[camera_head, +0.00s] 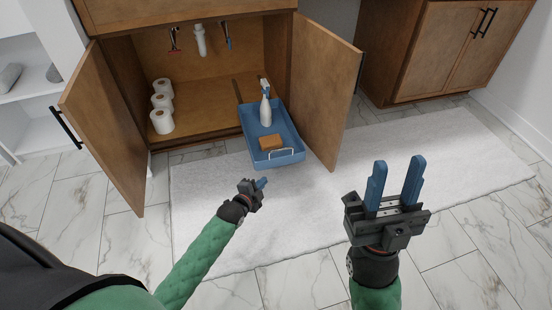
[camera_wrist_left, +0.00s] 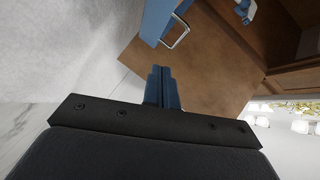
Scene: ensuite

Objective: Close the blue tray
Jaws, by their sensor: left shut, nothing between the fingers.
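The blue tray (camera_head: 290,130) is pulled out of the open wooden cabinet under the counter and stands out over the white rug. A white spray bottle (camera_head: 265,110) and an orange-brown block (camera_head: 271,142) are in it. A pale handle (camera_head: 281,153) is on its front; the handle also shows in the left wrist view (camera_wrist_left: 179,33). My left gripper (camera_head: 262,183) is shut and empty, in front of the tray and slightly left of its handle, apart from it. My right gripper (camera_head: 396,180) is open and empty, right of the tray, with its fingers pointing up in the picture.
The left cabinet door (camera_head: 108,130) and right cabinet door (camera_head: 325,88) are both swung open, either side of the tray. Several toilet rolls (camera_head: 162,108) stand inside on the left. A white rug (camera_head: 440,150) covers the floor in front. A second cabinet (camera_head: 455,50) is at right.

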